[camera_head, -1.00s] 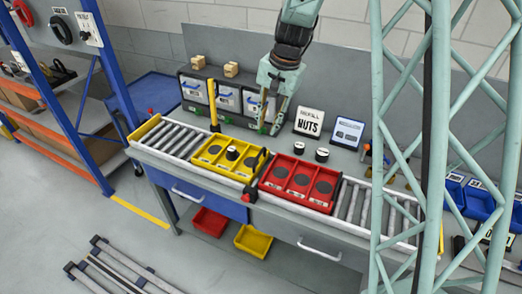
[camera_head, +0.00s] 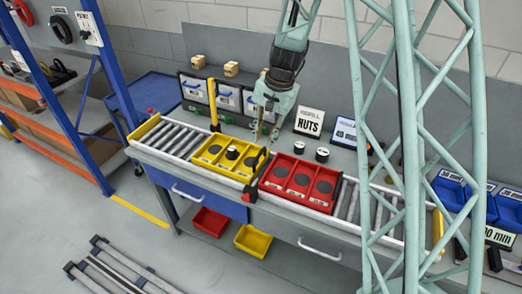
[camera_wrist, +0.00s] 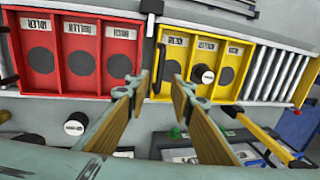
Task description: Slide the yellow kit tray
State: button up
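The yellow kit tray (camera_head: 213,167) sits on the roller track, left of the red tray in the head view. It has three compartments with dark round spots, and a black knob-like piece (camera_head: 232,152) stands in the middle one. A black upright handle (camera_wrist: 160,66) is at the tray's end facing the red tray. My gripper (camera_head: 262,142) is above that end. In the wrist view my gripper (camera_wrist: 158,86) is open and empty, its fingertips on either side of the handle in the picture. I cannot tell the height gap, and no contact shows.
The red tray (camera_head: 312,208) lies close on the right. Bare rollers (camera_head: 172,136) lie left of the yellow tray. A yellow post (camera_head: 213,103) stands behind the track, and a red-and-black piece (camera_head: 249,194) is at its front edge. The NUTS sign (camera_head: 309,122) stands behind.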

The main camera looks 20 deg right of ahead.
aim_at(260, 153)
jog(key=shift+w+a+f, duration=0.15)
jog(key=shift+f, duration=0.9)
jog(key=shift+w+a+f, duration=0.1)
jog(key=shift+a+f, duration=0.1)
jog(key=shift+f, duration=0.9)
jog(key=shift+w+a+f, duration=0.15)
jog(key=shift+f, duration=0.9)
jog(key=shift+c, duration=0.7)
grip_shut()
